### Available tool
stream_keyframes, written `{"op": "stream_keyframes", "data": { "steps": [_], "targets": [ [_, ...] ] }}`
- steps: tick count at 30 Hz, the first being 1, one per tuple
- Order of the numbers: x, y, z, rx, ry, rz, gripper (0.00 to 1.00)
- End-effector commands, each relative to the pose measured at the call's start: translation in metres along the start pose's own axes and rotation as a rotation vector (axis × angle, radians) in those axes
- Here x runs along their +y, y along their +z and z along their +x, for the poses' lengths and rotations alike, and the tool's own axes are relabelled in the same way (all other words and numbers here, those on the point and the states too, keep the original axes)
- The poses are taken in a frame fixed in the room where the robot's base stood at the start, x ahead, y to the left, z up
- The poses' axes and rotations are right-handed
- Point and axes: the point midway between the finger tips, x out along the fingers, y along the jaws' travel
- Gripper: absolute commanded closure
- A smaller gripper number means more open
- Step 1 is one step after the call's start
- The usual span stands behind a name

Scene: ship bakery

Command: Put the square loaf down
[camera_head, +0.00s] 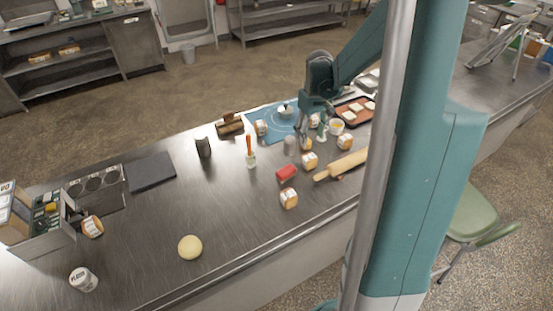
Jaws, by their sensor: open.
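Several small orange-brown blocks with white on them stand on the steel counter, and I cannot tell which is the square loaf. The fingers are small and partly merge with nearby items, so contact is unclear.
A rolling pin (341,165), a red block (287,173), an orange-handled brush (250,152) and a grey shaker (290,145) crowd around. A red-brown tray (353,112) with pale slices lies right of the gripper. A yellow round (190,247) sits on the clearer front-left counter.

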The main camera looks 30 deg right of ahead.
Motion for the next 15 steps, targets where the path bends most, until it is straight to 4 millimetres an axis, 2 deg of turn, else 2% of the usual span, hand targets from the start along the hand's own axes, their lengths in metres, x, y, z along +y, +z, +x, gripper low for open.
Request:
{"op": "stream_keyframes", "data": {
  "steps": [5,15],
  "targets": [
    [-0.021,0.003,-0.019,0.027,0.013,-0.002,0.52],
    [-0.078,0.018,-0.067,0.108,0.043,-0.003,0.52]
  ]
}}
